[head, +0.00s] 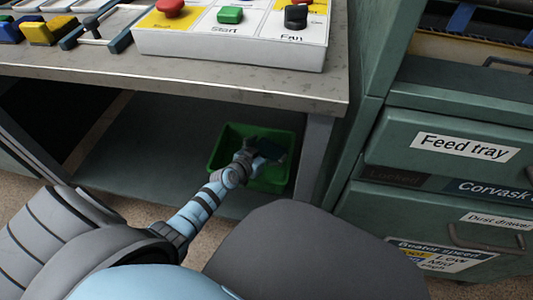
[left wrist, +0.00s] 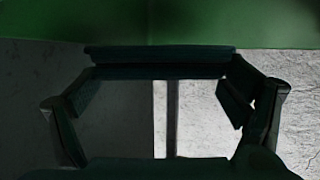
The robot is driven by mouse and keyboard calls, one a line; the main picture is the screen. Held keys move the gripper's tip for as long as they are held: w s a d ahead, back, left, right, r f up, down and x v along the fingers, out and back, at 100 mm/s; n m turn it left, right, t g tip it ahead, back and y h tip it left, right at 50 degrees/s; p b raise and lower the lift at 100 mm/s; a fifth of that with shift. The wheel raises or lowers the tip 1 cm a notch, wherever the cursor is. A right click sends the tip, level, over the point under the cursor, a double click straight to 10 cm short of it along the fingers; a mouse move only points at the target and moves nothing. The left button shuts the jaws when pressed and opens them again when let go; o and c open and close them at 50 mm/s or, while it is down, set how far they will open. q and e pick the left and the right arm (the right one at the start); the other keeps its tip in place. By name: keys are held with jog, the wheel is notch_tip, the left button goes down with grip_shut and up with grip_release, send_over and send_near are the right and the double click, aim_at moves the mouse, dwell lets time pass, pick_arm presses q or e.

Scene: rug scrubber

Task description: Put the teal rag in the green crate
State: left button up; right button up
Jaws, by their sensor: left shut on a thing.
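The green crate (head: 226,140) stands on the lower shelf under the bench in the head view. My left arm reaches in under the bench top, and my left gripper (head: 257,150) is over the crate. It is shut on the teal rag (head: 273,148), which shows as a small dark teal patch within the crate's outline. I cannot tell whether the rag touches the crate. In the left wrist view the dark fingers frame the middle, and a green band (left wrist: 200,22), apparently crate wall, crosses the top. My right gripper is not in view.
The bench top (head: 180,70) overhangs the shelf (head: 150,150), with a leg (head: 316,150) just right of the crate. A control panel (head: 235,45) with buttons sits above. Green drawers labelled Feed tray (head: 464,147) stand at right. The shelf left of the crate is clear.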

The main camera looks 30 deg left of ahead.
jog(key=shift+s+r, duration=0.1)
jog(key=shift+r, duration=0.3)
pick_arm(q)
jog(key=shift+f, duration=0.1)
jog(key=shift+f, duration=0.55)
jog(key=o, duration=0.9)
jog(key=shift+c, duration=0.2)
jog(key=shift+r, duration=0.15)
